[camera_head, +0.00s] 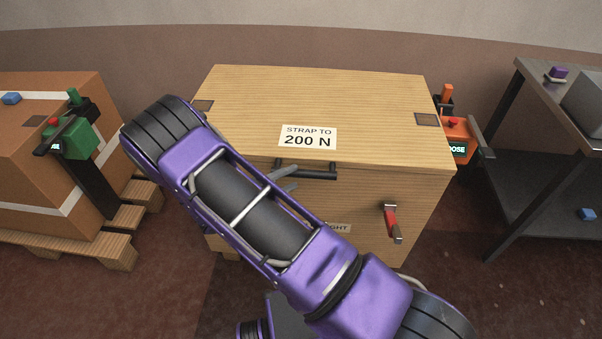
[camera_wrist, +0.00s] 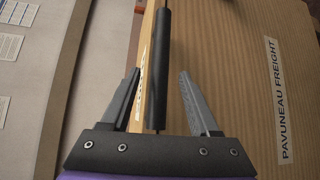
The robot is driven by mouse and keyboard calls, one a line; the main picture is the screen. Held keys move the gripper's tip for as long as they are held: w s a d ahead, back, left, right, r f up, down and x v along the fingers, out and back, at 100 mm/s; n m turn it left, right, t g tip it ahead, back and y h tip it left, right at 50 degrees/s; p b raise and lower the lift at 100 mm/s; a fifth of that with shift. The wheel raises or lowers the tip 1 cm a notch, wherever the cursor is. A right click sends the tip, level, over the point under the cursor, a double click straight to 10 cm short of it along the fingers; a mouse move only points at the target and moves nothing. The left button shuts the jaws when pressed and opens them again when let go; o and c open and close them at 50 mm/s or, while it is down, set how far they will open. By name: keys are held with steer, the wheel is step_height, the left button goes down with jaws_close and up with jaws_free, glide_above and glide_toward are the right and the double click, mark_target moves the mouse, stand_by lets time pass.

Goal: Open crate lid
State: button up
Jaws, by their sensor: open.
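The wooden crate (camera_head: 365,190) stands ahead with its lid (camera_head: 330,95) flat and closed. The lid bears a label reading "STRAP TO 200 N". A black bar handle (camera_head: 318,174) sits at the lid's front edge; it also shows in the wrist view (camera_wrist: 163,60). My gripper (camera_wrist: 159,72) is open, with one grey finger on each side of the bar in that view. I cannot tell whether the fingers touch it or how deep it lies between them. In the head view my arm covers the crate's front left and most of the gripper.
A red-handled latch (camera_head: 391,222) is on the crate's front right. A strapped brown box (camera_head: 40,165) on a pallet (camera_head: 120,245) stands left, with a green tool (camera_head: 82,138). An orange tool (camera_head: 455,135) is at the crate's right side. A dark metal table (camera_head: 520,110) stands right.

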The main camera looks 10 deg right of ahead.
mark_target(296, 175)
steer(key=shift+x, duration=2.3)
steer(key=shift+c, duration=0.2)
jaws_close()
